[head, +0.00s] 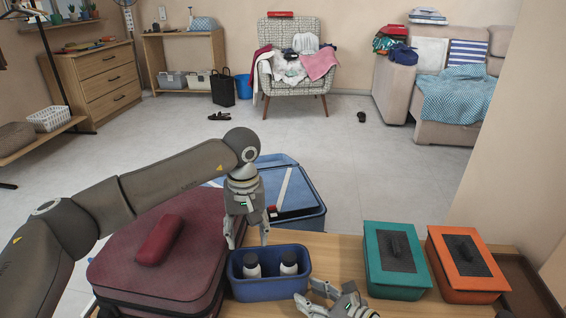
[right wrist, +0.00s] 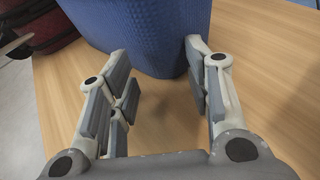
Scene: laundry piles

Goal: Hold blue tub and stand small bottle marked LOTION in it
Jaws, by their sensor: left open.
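The blue tub (head: 270,289) stands on the wooden table, and its woven side also shows in the right wrist view (right wrist: 150,30). Two white bottles with dark caps, a left one (head: 251,269) and a right one (head: 289,267), stand upright inside it. No label can be read, so I cannot tell which is marked LOTION. My left gripper (head: 247,238) is open and empty, fingers down, just above the tub's back left rim. My right gripper (head: 318,298) is open at the tub's front right corner. In the right wrist view its fingers (right wrist: 160,72) are apart, close to the tub wall; contact is unclear.
A dark red suitcase (head: 150,262) with a red case (head: 160,240) on top is left of the tub. A larger blue case (head: 302,222) is behind it. A green-lidded box (head: 378,270) and an orange-lidded box (head: 470,290) stand right. Bare table (head: 340,248) lies between.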

